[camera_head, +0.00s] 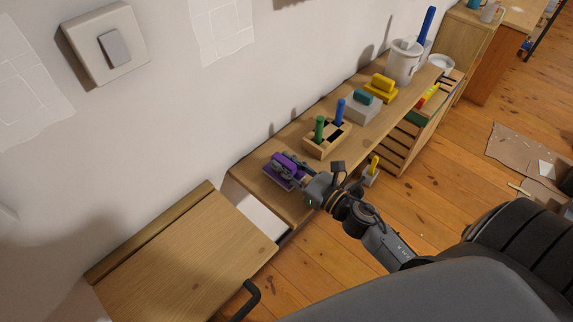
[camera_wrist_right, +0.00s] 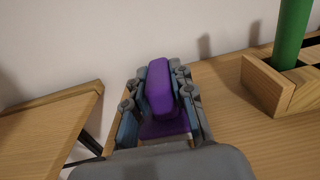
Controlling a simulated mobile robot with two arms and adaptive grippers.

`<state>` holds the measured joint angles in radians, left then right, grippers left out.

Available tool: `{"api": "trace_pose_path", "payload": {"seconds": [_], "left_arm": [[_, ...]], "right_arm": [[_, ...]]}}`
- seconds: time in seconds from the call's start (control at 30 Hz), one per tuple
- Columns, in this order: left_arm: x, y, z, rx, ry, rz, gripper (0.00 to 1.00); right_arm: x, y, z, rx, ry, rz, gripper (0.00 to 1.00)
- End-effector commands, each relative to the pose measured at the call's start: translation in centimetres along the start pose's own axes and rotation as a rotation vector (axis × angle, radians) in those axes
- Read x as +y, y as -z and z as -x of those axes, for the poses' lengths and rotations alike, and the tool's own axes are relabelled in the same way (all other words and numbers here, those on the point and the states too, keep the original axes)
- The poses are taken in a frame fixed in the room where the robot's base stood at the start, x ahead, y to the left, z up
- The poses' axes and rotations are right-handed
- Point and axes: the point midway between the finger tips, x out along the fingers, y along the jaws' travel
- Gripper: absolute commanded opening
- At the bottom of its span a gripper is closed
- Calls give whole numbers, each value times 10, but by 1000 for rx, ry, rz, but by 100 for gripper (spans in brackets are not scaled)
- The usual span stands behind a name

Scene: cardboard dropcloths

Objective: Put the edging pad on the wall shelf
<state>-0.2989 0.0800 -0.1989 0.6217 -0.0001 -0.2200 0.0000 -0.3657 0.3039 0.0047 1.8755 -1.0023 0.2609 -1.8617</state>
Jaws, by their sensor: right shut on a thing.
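A purple pad with a raised block-like grip, which looks like the edging pad (camera_head: 279,179), is at the near left end of the long wooden wall shelf (camera_head: 252,186). My right gripper (camera_head: 291,173) is shut on its grip. In the right wrist view the purple grip (camera_wrist_right: 159,88) stands between the two fingers, with the purple base below it. I cannot tell whether the base touches the shelf or hovers just above it. My left gripper is not in view.
A wooden holder (camera_head: 322,148) with green and blue handles stands on the shelf just beyond the pad. A grey block with a teal grip (camera_head: 364,106), a yellow pad (camera_head: 381,88) and a white pot (camera_head: 403,65) follow. A lower wooden surface (camera_head: 180,255) lies at left, across a gap.

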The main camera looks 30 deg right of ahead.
Motion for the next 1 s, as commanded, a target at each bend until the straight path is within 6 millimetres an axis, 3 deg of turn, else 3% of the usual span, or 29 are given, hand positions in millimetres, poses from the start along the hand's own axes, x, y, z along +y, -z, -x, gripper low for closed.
{"api": "trace_pose_path", "payload": {"seconds": [0.33, 0.37, 0.47, 0.87, 1.0], "left_arm": [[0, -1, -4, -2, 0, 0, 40], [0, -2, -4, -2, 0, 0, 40], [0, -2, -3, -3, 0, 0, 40], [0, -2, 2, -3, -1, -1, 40], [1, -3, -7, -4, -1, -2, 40]], "right_arm": [[0, 4, 0, -1, 0, 1, 0], [0, 4, 0, -1, 0, 1, 26], [0, 2, 0, 0, 0, 1, 46], [0, -3, 0, 0, 0, 1, 46], [0, 3, 19, 2, 2, -1, 46]]}}
